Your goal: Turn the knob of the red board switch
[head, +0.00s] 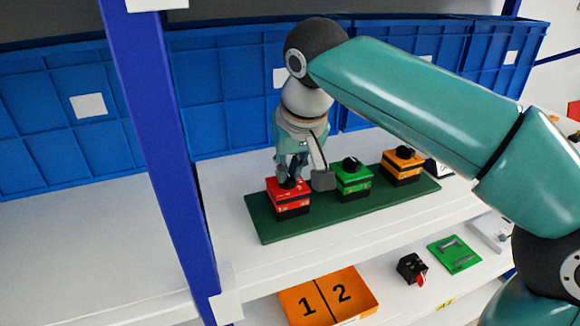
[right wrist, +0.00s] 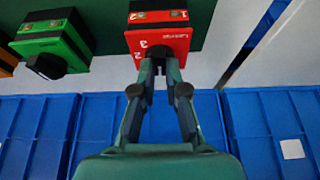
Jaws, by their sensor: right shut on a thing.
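The red switch (head: 289,197) is the left one of three box switches on a dark green board (head: 270,228). My right gripper (head: 290,178) comes down on it from above, its fingers shut on the black knob on its top face. In the right wrist view the red switch (right wrist: 160,38) shows white digits, and the fingertips (right wrist: 159,68) close around the dark knob (right wrist: 159,66), which they mostly hide. The exact angle of the knob cannot be told. My left gripper is not in view.
A green switch (head: 352,184) and an orange switch (head: 402,168) stand to the right on the board. Blue crates (head: 220,100) line the back. A blue post (head: 155,150) rises left of the board. The lower shelf holds an orange numbered tray (head: 350,290) and small parts.

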